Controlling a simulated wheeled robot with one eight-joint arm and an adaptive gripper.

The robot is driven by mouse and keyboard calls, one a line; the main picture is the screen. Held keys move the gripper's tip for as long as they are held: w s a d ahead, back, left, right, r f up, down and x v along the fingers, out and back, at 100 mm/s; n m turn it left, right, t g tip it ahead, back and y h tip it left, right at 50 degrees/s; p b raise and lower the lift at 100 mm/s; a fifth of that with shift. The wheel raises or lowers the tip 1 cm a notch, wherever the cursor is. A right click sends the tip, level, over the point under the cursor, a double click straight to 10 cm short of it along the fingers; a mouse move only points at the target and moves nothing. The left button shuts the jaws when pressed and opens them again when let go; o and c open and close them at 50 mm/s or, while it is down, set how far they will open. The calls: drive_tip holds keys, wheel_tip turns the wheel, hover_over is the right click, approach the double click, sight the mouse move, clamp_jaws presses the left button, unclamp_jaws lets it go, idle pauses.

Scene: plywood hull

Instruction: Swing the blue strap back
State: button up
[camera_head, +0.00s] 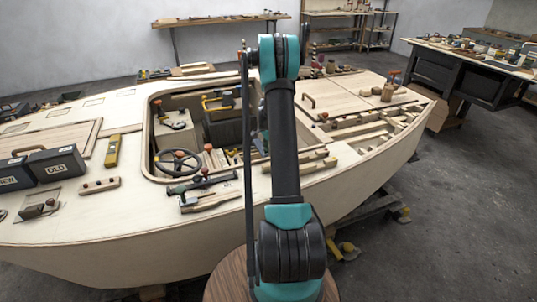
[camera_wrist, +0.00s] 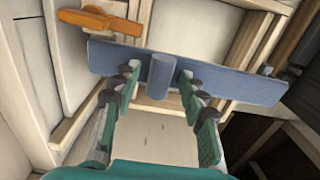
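The blue strap (camera_wrist: 225,81) shows in the wrist view as a long flat blue-grey band crossing the picture, sloping slightly down to the right. A short upright blue tab (camera_wrist: 161,76) stands out from its middle. My gripper (camera_wrist: 158,73) is open, with one finger on each side of the tab. Narrow gaps seem to show between fingers and tab, and I cannot tell whether either touches. In the head view my arm hides the gripper and most of that area, and I cannot make out the strap clearly.
An orange wooden piece (camera_wrist: 100,20) lies above the strap's left end. Pale wooden ribs surround it. In the head view the hull (camera_head: 150,250) has a cockpit opening with a steering wheel (camera_head: 178,163), a dark box and tools. Bare floor (camera_head: 450,230) lies right.

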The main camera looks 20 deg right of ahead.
clamp_jaws()
